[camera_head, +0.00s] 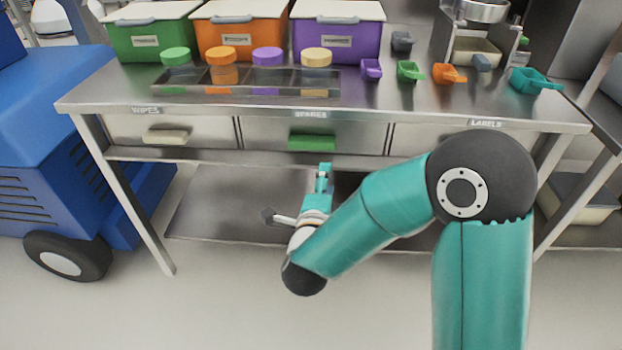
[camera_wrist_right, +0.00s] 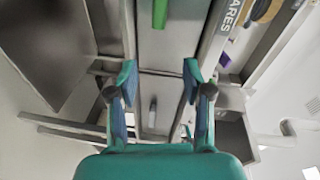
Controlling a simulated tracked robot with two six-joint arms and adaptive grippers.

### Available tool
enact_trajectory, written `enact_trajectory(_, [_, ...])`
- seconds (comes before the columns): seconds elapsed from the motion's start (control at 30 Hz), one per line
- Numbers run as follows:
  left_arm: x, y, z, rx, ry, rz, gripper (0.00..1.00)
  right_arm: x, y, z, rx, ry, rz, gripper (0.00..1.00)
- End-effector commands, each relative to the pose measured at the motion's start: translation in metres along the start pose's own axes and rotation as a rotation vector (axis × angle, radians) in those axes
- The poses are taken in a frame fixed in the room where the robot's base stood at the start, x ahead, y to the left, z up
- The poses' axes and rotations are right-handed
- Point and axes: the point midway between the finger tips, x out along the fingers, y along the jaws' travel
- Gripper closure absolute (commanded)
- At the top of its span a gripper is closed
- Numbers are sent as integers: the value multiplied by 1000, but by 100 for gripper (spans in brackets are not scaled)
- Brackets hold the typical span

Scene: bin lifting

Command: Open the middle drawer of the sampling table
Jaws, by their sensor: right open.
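The steel sampling table (camera_head: 420,108) stands ahead of me with a row of drawers under its top. The middle drawer (camera_head: 258,132) is labelled SPARES and looks shut, with a green handle (camera_head: 312,142). My right gripper (camera_head: 324,172) is below and in front of this handle, apart from it. In the right wrist view the gripper (camera_wrist_right: 157,78) is open and empty, with both teal fingers spread. The green handle (camera_wrist_right: 160,13) shows at the top of that view, beyond the fingertips. My left gripper is not in view.
The WIPES drawer (camera_head: 200,130) and LABELS drawer (camera_head: 420,139) flank the middle one. Bins, capped jars in a rack (camera_head: 250,90) and scoops stand on the top. A lower shelf (camera_head: 230,205) lies beneath. A blue vehicle (camera_head: 50,130) is at left. The floor in front is clear.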

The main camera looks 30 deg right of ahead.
Motion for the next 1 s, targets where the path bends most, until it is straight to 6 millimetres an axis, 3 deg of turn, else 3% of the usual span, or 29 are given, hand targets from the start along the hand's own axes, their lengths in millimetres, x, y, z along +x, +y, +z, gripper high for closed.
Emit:
enact_trajectory(0.03, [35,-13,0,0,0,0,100,-4,18,8,33,-9,-26,50])
enact_trajectory(0.2, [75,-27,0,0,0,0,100,-19,19,26,103,-59,-88,50])
enact_trajectory(0.3, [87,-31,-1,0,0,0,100,-26,20,33,122,-82,-108,50])
enact_trajectory(0.57, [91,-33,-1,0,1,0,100,-22,18,40,127,-99,-114,50])
enact_trajectory(0.77, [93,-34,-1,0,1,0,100,8,16,42,125,-97,-114,50])
enact_trajectory(1.0, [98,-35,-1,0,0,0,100,60,10,46,125,-96,-115,50])
